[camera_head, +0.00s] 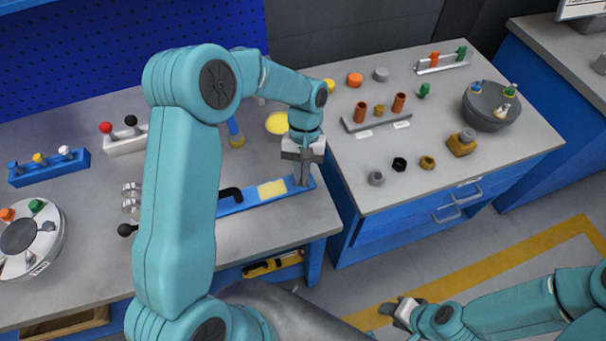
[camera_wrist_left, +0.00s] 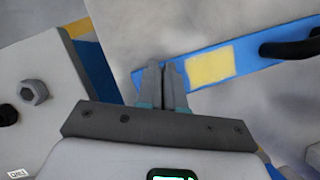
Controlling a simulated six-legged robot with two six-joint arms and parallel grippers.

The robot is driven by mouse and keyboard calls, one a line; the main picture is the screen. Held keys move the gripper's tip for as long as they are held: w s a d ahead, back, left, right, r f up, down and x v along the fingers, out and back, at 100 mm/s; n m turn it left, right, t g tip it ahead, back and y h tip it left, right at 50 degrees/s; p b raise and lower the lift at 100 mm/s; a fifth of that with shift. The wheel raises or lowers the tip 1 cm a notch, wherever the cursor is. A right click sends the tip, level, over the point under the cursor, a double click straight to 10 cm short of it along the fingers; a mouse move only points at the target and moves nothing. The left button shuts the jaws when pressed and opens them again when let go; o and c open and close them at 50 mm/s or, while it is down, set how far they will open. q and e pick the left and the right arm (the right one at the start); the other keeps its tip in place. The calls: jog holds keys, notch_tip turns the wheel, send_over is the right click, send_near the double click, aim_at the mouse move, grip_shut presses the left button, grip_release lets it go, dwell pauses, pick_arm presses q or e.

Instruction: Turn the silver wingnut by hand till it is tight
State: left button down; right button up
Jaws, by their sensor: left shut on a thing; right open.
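I cannot pick out the silver wingnut for sure in either view. My left gripper (camera_head: 303,180) points down at the right end of the blue bar (camera_head: 240,205), which has a yellow patch and a black handle. In the left wrist view the fingers of the left gripper (camera_wrist_left: 163,68) are nearly together over the end of the blue bar (camera_wrist_left: 240,58). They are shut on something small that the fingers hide. My right gripper (camera_head: 402,308) is open and empty, low over the floor beside the benches.
A grey round shell (camera_head: 486,112) with coloured fittings stands on the right bench. Several nuts and a grey rack (camera_head: 376,122) with copper cylinders lie nearer. A round white fixture (camera_head: 30,262) and lever blocks occupy the left bench. A gap separates the benches.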

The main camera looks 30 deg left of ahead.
pick_arm(q)
jog(key=m, duration=0.2)
jog(key=m+y, duration=0.1)
jog(key=m+y+b, duration=0.1)
jog(key=m, duration=0.1)
jog(key=shift+a+m, duration=0.25)
jog(key=shift+m, duration=0.05)
jog(key=m+y, duration=0.1)
jog(key=m, duration=0.1)
jog(key=m+y, duration=0.1)
jog(key=m, duration=0.1)
jog(key=shift+a+m+b, duration=0.2)
jog(key=shift+m+b, duration=0.15)
jog(key=shift+m, duration=0.05)
dwell(0.7)
jog(key=c, duration=1.3)
grip_release()
jog(key=shift+o, duration=0.2)
jog(key=shift+r, duration=0.1)
jog(key=v, duration=1.6)
jog(key=shift+r, duration=0.2)
jog(key=shift+s, duration=0.1)
